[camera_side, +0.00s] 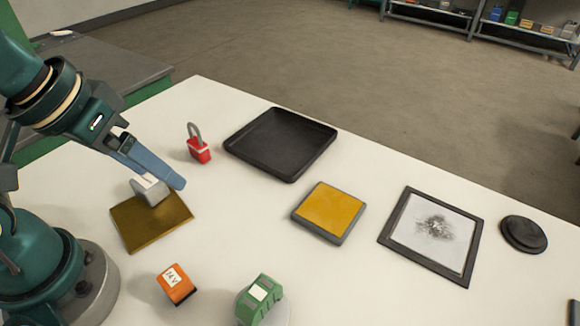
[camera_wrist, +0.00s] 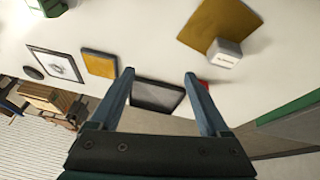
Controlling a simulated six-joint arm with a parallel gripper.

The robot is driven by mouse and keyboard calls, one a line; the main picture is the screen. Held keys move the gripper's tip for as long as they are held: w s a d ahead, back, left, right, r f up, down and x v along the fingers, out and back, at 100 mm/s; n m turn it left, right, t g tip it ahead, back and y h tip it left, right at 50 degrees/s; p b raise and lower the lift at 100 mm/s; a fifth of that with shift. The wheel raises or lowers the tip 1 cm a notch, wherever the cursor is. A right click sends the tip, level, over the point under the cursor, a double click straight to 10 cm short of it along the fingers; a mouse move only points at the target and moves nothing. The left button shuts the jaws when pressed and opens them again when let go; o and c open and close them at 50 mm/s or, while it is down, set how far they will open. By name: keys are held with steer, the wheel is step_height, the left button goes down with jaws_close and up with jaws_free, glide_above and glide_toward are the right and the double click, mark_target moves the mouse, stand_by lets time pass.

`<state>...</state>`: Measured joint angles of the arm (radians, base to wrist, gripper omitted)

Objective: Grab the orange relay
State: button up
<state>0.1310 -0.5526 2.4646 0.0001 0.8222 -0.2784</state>
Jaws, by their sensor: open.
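The orange relay (camera_side: 176,284) is a small block with a white label. It lies on the white table in front of the brass-coloured plate, near my arm's base, in the side view. I cannot make it out in the wrist view. My gripper (camera_side: 178,179) is open and empty, above the table near the grey relay (camera_side: 151,189), well behind the orange one. In the wrist view my gripper's two fingers (camera_wrist: 160,74) stand apart with nothing between them.
The grey relay rests on the brass-coloured plate (camera_side: 143,235). A green relay (camera_side: 259,300) sits right of the orange one. A red padlock (camera_side: 199,149), black tray (camera_side: 281,143), yellow pad (camera_side: 330,210), framed panel (camera_side: 433,232) and black disc (camera_side: 523,234) stand farther off. The middle front is clear.

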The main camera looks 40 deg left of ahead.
mark_target(175, 275)
steer(key=s+d+f+m+g, duration=0.1)
steer(key=d+f, duration=0.1)
steer(key=s+d+f+m+g, duration=0.1)
steer(key=s+d+f+g, duration=0.1)
steer(key=f, duration=0.1)
steer(key=s+d+f+m+g, duration=0.1)
steer(key=s+d+f, duration=0.1)
steer(key=f, duration=0.1)
steer(key=shift+s+d+f+g+y, duration=0.1)
steer(key=shift+s+d+g+y, duration=0.15)
steer(key=shift+d+g+y, duration=0.1)
steer(key=shift+f, duration=2.4)
jaws_close()
steer(key=shift+r, duration=0.15)
